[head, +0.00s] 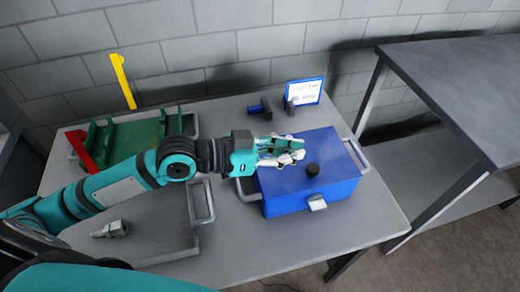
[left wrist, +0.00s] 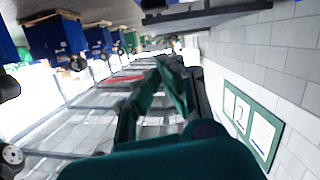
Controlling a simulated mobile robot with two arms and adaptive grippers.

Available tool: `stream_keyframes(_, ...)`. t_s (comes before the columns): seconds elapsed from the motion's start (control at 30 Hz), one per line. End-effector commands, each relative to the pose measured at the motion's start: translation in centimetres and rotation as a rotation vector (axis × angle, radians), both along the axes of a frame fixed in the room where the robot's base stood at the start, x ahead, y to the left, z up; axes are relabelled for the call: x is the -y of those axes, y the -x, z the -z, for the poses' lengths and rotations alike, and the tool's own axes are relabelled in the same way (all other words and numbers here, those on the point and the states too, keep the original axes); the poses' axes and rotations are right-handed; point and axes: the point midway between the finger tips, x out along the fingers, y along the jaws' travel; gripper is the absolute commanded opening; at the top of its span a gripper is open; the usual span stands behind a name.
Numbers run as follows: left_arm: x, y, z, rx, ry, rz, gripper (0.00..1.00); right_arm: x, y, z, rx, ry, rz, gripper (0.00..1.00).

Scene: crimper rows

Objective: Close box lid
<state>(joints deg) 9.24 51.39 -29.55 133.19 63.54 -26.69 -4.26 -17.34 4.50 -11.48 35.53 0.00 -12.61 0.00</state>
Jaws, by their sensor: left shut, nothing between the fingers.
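The blue box (head: 310,190) stands on the grey table, with a handle on each side and a light latch (head: 317,203) on its front. Its lid looks flat and down on the box, with a black knob (head: 312,169) on top. My left gripper (head: 301,149) reaches in from the left over the back left part of the lid. Its fingers are shut and empty; I cannot tell whether they touch the lid. The same fingers show in the left wrist view (left wrist: 172,68). My right gripper is not in view.
A green tray (head: 150,128) and a grey tray (head: 150,228) with a metal part (head: 111,229) lie left of the box. A blue-framed card (head: 304,92) and small dark tools (head: 262,107) stand behind it. Another table (head: 460,80) is at the right.

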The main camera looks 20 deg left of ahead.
Motion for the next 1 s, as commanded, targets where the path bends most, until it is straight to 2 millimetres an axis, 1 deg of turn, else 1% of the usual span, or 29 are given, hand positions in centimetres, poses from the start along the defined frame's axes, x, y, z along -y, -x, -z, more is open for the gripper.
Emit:
stream_keyframes(0.03,-0.9,0.5,0.3,-0.001,-0.007,0.0,0.0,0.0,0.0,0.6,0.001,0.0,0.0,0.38)
stream_keyframes(0.1,-1.8,1.2,0.0,0.0,-0.008,0.0,0.0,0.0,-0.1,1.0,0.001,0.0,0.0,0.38)
stream_keyframes(0.3,-3.9,2.7,-0.5,-0.002,-0.006,0.001,0.0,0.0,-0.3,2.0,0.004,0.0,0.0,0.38)
stream_keyframes(0.5,-5.0,3.4,-1.0,-0.001,-0.002,0.0,0.0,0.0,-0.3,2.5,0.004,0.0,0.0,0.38)
stream_keyframes(0.73,-5.2,3.5,-1.3,0.0,0.001,0.0,0.0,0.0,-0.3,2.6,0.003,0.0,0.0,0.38)
stream_keyframes(0.8,-5.2,3.5,-1.5,0.0,0.001,0.0,0.0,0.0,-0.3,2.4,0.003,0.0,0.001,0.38)
stream_keyframes(0.87,-5.2,3.5,-2.1,0.001,0.001,0.0,0.0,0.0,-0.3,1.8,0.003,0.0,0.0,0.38)
stream_keyframes(1.0,-5.2,3.5,-4.7,0.001,0.001,0.0,0.0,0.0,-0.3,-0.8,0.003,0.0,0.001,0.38)
